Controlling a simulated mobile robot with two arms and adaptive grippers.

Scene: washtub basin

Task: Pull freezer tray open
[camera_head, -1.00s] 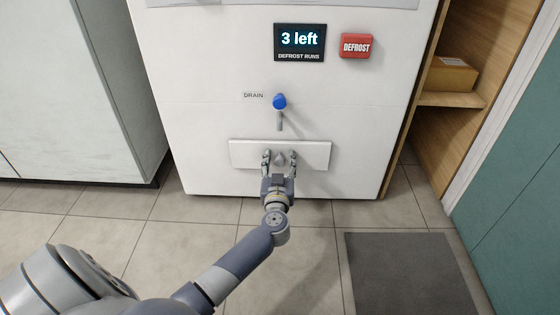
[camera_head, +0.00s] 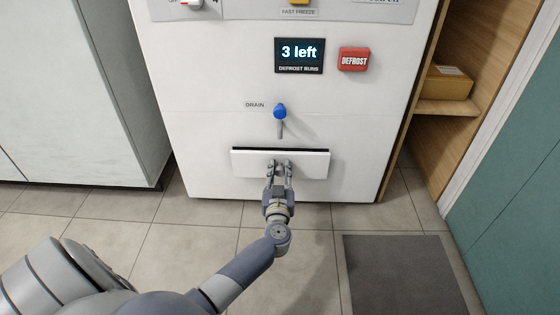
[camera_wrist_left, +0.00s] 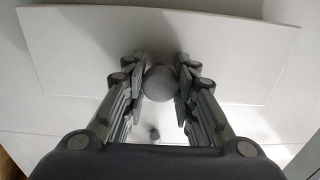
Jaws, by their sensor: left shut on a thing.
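The freezer tray (camera_head: 311,164) shows as a wide white front panel low on the white freezer. A dark gap runs along its top edge, so it stands slightly out from the freezer. My left gripper (camera_head: 280,166) is at the middle of the panel, shut on the tray's knob. In the left wrist view the round grey knob (camera_wrist_left: 159,84) sits between the two fingers of my left gripper (camera_wrist_left: 161,88), with the tray front (camera_wrist_left: 230,50) behind it. The fingers hide most of the knob in the head view. My right gripper is not in view.
Above the tray are a blue drain valve (camera_head: 280,111), a "3 left" display (camera_head: 299,55) and a red DEFROST button (camera_head: 354,59). A dark mat (camera_head: 405,275) lies on the floor at right. The tiled floor before the tray is otherwise clear.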

